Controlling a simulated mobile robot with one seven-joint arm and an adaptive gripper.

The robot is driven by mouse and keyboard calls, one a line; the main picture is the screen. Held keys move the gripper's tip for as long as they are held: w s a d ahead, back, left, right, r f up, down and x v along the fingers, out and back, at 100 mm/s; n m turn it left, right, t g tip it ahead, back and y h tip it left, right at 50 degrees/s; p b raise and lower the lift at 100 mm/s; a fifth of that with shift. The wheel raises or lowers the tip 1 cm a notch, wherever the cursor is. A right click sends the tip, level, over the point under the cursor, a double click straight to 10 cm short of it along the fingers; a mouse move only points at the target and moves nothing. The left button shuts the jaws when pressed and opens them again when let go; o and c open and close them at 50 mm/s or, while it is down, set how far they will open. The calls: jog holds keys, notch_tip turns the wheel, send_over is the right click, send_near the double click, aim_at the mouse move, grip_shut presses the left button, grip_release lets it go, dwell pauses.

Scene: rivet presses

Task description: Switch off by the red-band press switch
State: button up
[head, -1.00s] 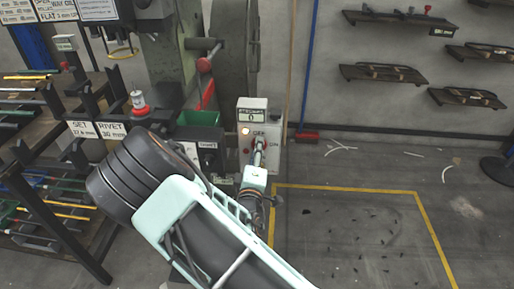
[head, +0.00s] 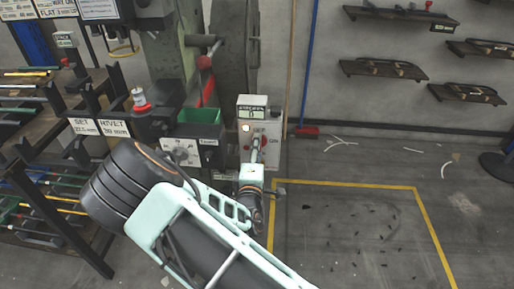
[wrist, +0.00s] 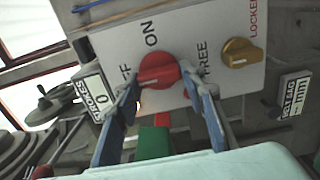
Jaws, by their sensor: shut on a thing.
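The red switch knob (wrist: 158,72) sits on a pale panel in the wrist view, between the words ON and a partly hidden "FF". My gripper (wrist: 165,90) is shut on this knob, one finger on each side. In the head view my gripper (head: 258,152) is at the front of the grey switch box (head: 251,103), its fingers covering much of the knob. A lamp (head: 245,127) on the box glows. I cannot tell for certain which word the knob points to.
A yellow knob (wrist: 240,52) marked FREE and LOCKED is right of the red one. A strokes counter (wrist: 95,98) reads 0. A green bin (head: 198,122) stands left of the box. Yellow-lined floor (head: 350,235) at the right holds only small scraps.

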jog(key=o, duration=1.2)
jog(key=shift+c, duration=0.2)
jog(key=s, duration=1.2)
jog(key=shift+a, duration=0.2)
